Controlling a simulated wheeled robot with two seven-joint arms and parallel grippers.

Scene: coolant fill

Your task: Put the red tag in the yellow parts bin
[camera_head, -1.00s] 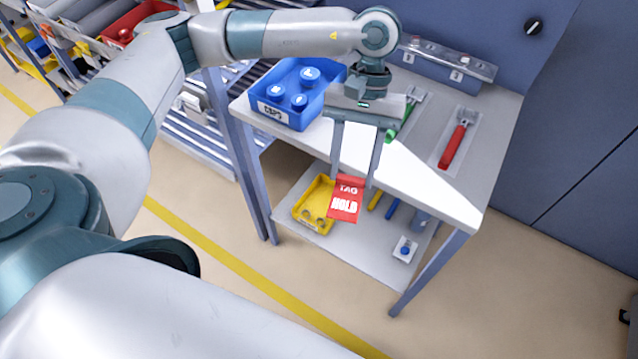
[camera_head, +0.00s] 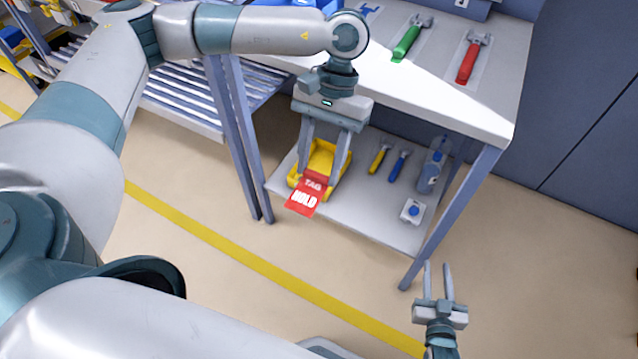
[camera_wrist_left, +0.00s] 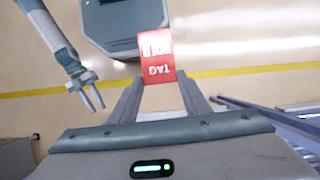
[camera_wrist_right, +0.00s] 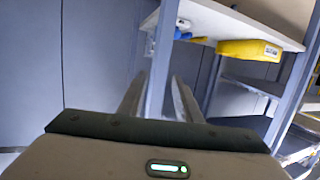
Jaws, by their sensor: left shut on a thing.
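The red tag (camera_head: 304,198), lettered "TAG" and "HOLD", is held by its upper end in my left gripper (camera_head: 318,174). It also hangs beyond the fingertips in the left wrist view (camera_wrist_left: 157,58). The yellow parts bin (camera_head: 321,154) sits on the lower shelf, behind my left fingers and the tag in the head view, partly hidden. I cannot tell the height of the tag over the shelf. The bin also shows in the right wrist view (camera_wrist_right: 248,49). My right gripper (camera_head: 438,268) is open and empty, out in front of the bench's right leg.
The lower shelf (camera_head: 375,220) also holds yellow and blue tools, a blue bottle (camera_head: 432,168) and a small white box (camera_head: 412,211). The bench top (camera_head: 440,105) overhangs it, with green and red tools. Bench legs flank the shelf. The floor in front is clear.

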